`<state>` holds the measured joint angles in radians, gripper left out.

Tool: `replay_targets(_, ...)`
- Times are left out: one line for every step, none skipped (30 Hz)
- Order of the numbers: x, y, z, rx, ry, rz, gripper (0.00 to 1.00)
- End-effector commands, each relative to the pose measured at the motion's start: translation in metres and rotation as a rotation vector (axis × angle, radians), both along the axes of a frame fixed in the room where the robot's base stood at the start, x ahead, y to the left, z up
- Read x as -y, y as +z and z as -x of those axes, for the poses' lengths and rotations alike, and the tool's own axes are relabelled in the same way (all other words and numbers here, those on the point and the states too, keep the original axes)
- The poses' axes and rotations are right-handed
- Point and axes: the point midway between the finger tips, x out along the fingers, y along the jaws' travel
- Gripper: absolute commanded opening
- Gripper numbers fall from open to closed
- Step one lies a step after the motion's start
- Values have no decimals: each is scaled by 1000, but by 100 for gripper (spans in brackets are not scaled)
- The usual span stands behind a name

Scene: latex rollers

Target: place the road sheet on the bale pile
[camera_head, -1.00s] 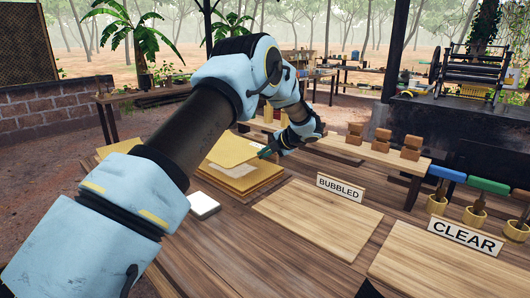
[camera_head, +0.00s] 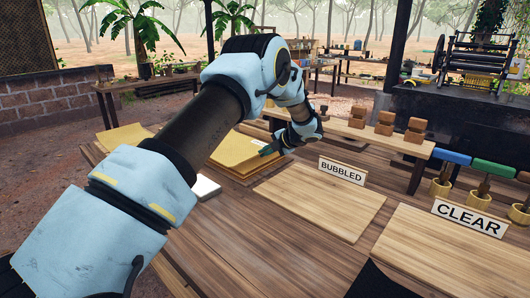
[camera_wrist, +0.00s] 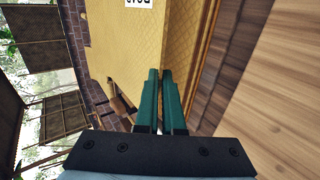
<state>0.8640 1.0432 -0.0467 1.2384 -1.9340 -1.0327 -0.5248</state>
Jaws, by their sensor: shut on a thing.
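My gripper (camera_head: 268,150) is shut on the near right edge of a yellow sheet, which I take as the road sheet (camera_head: 238,147). In the wrist view the green fingers (camera_wrist: 160,75) are close together at the edge of a yellow, diamond-textured sheet (camera_wrist: 125,50) with a white printed label (camera_wrist: 138,3). The sheet lies over or just above the yellow bale pile (camera_head: 240,174); I cannot tell whether it is fully touching. My arm hides part of the sheet and pile.
Another yellow sheet or stack (camera_head: 125,138) lies to the left, partly behind my arm. A white block (camera_head: 204,187) sits in front of the pile. Boards marked BUBBLED (camera_head: 315,200) and CLEAR (camera_head: 440,255) lie to the right. Brown blocks (camera_head: 385,122) stand on a raised shelf behind.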

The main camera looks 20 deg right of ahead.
Motion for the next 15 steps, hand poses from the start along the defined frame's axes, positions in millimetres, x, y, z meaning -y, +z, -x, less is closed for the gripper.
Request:
replay_targets(0, 2, -1, 2, 1, 0, 0)
replay_targets(0, 1, -1, 3, 1, -1, 0)
replay_targets(0, 1, -1, 2, 1, 0, 0)
replay_targets(0, 1, -1, 2, 1, 0, 0)
replay_targets(0, 1, -1, 2, 1, 0, 0)
replay_targets(0, 0, -1, 2, 1, 0, 0)
replay_targets(0, -1, -1, 2, 1, 0, 0)
replay_targets(0, -1, -1, 2, 0, -1, 0)
replay_targets(0, -2, -1, 2, 0, -1, 0)
replay_targets(0, -2, -1, 2, 0, -1, 0)
replay_targets(0, -3, -1, 2, 0, -1, 0)
replay_targets(0, -4, -1, 2, 1, 0, 0)
replay_targets(0, -4, -1, 2, 1, 0, 0)
replay_targets(0, -5, -1, 2, 1, 0, 0)
replay_targets(0, -6, -1, 2, 1, 0, 0)
